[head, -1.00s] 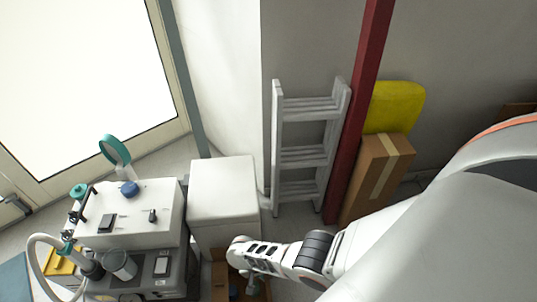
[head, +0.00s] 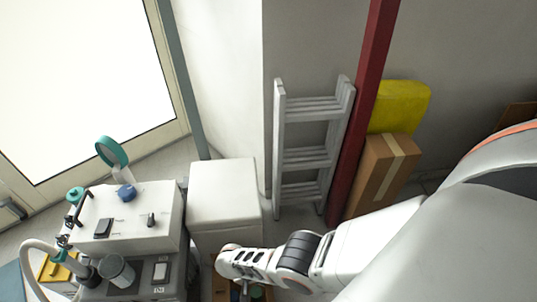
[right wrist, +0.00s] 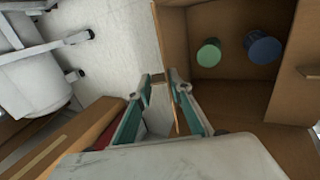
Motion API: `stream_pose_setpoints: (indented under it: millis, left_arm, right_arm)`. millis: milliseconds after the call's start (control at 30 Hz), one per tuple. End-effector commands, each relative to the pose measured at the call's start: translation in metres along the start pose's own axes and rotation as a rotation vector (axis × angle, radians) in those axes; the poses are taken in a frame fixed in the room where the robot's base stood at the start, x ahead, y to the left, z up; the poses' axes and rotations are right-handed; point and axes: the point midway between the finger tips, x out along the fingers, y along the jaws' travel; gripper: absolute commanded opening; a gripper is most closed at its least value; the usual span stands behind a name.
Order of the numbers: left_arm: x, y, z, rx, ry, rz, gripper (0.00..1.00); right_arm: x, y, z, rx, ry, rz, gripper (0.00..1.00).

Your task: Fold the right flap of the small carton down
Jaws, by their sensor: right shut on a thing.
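The small carton (right wrist: 215,88) stands open in the right wrist view. A green round item (right wrist: 209,52) and a blue round item (right wrist: 263,47) are inside it. A thin brown flap (right wrist: 158,42) stands up along the carton's left side in this view, seen nearly edge-on. My right gripper (right wrist: 163,84) has its teal-sided fingers on either side of this flap and is shut on it. In the head view, the carton (head: 221,287) shows only partly at the bottom edge, and my right arm hides much of it. My left gripper is in neither view.
A white cabinet (head: 223,195) stands behind the carton, with compressor equipment (head: 130,215) to its left. A grey ladder (head: 305,158), a red post (head: 362,110) and a taller taped carton (head: 383,175) stand to the right. Pale floor (right wrist: 115,45) shows beside the flap.

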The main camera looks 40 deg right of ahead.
Motion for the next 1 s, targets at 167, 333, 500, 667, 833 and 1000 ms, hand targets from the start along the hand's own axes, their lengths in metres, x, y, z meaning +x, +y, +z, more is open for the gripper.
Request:
stream_pose_setpoints:
  millis: [167, 333, 500, 667, 833, 1000]
  left_arm:
    - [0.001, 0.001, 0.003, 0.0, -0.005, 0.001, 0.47]
    - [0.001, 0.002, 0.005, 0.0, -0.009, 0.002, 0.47]
    - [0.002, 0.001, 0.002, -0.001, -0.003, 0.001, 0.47]
    - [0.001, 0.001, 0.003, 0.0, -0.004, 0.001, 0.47]
    - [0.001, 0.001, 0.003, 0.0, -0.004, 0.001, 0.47]
    - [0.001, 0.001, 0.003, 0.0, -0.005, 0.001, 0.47]
  right_arm:
    - [0.0, -0.001, 0.0, 0.001, 0.001, -0.004, 0.35]
    - [0.0, -0.001, 0.0, 0.001, 0.001, -0.002, 0.35]
    - [-0.001, -0.001, 0.0, 0.0, 0.0, -0.003, 0.35]
    - [-0.006, -0.003, 0.001, -0.001, 0.0, -0.004, 0.35]
    - [-0.015, -0.003, 0.001, -0.001, -0.001, -0.005, 0.35]
    - [-0.027, -0.001, 0.001, 0.001, 0.001, -0.005, 0.35]
